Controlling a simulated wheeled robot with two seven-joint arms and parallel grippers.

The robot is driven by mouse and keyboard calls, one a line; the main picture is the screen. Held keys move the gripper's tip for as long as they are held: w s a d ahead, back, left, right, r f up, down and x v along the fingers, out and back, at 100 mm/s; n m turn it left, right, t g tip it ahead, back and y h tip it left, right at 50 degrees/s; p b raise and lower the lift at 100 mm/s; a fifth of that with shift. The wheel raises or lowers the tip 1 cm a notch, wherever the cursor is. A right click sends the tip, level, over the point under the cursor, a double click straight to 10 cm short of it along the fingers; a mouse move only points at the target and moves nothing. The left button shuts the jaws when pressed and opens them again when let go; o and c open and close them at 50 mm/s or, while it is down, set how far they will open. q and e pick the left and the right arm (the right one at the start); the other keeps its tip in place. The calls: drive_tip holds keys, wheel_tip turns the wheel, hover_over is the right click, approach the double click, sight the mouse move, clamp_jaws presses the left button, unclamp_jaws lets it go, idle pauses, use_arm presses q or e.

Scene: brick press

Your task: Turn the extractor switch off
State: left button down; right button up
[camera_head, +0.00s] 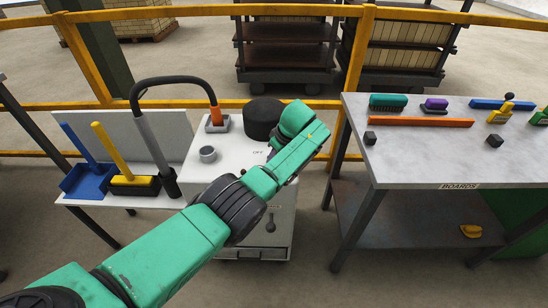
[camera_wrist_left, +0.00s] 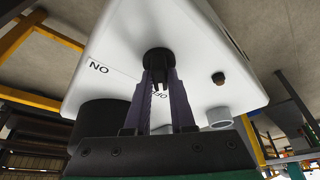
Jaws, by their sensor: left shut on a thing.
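The extractor is a white cabinet (camera_head: 228,150) in the middle of the head view, with an OFF label on its top. The left wrist view shows its white panel (camera_wrist_left: 190,40) with the words ON and OFF. The switch is a black round knob (camera_wrist_left: 158,58) between these words. My left gripper (camera_wrist_left: 159,82) has its two dark fingers closed on the knob's grip bar. The fingers partly cover the knob, and I cannot tell exactly where it points. In the head view my green left arm hides the gripper and the knob. My right gripper is not in view.
Left is a white bench with a blue dustpan (camera_head: 88,178) and a brush (camera_head: 133,183). Right is a grey table (camera_head: 420,160) with tools and small blocks.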

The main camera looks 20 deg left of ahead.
use_arm(q)
drive_tip(key=c, duration=0.8)
unclamp_jaws()
drive_tip(key=shift+o, duration=0.2)
drive_tip(key=shift+d+r, duration=0.1)
drive_tip(key=shift+r, duration=0.15)
drive_tip(key=v, duration=1.4)
drive_tip(key=shift+p, duration=0.45)
drive_tip(key=shift+s+f, duration=0.1)
